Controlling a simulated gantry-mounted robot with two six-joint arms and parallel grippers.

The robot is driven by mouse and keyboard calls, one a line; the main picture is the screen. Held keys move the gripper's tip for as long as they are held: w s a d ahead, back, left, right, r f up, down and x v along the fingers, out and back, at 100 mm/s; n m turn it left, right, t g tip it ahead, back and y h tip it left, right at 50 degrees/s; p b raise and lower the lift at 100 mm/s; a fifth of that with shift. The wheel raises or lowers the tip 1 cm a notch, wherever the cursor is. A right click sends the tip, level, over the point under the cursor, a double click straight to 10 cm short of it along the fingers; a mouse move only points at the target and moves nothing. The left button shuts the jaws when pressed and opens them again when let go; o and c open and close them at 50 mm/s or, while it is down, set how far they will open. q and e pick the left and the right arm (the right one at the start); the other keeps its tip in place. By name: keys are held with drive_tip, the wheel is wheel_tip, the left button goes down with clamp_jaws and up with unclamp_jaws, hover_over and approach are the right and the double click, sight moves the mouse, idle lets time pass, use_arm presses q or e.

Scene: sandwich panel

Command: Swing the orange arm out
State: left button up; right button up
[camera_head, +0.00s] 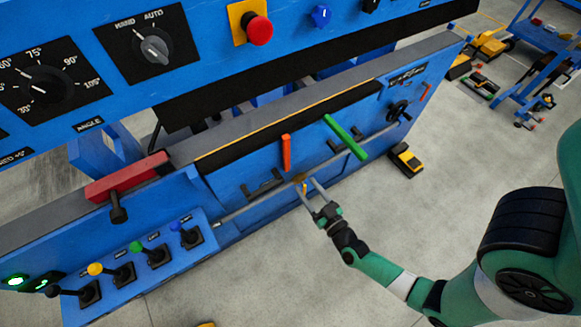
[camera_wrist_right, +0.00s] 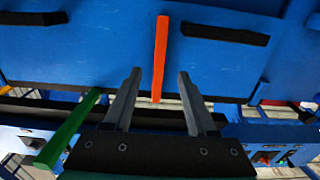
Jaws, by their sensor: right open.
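The orange arm (camera_head: 286,153) is a thin bar at the blue front panel (camera_head: 235,190), close to upright in the head view. In the right wrist view the orange arm (camera_wrist_right: 160,55) appears between my two fingers, with its lower end level with them. My right gripper (camera_head: 306,184) is open and empty, below and slightly right of the orange arm in the head view. A gap shows between the fingers and the bar there. The right gripper (camera_wrist_right: 159,74) also shows in the wrist view. My left gripper is out of view.
A green arm (camera_head: 345,137) sticks out to the right of the orange one. Black handles (camera_head: 262,187) and a long grey rod (camera_head: 255,204) run along the panel. A red block (camera_head: 126,178) and several levers stand left. The floor right of the panel is mostly clear.

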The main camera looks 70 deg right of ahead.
sight(288, 161)
drive_tip(key=b+x, duration=0.3)
drive_tip(key=x, duration=0.7)
drive_tip(key=shift+w+d, duration=0.15)
drive_tip(key=shift+w, duration=0.15)
clamp_jaws()
idle(0.8)
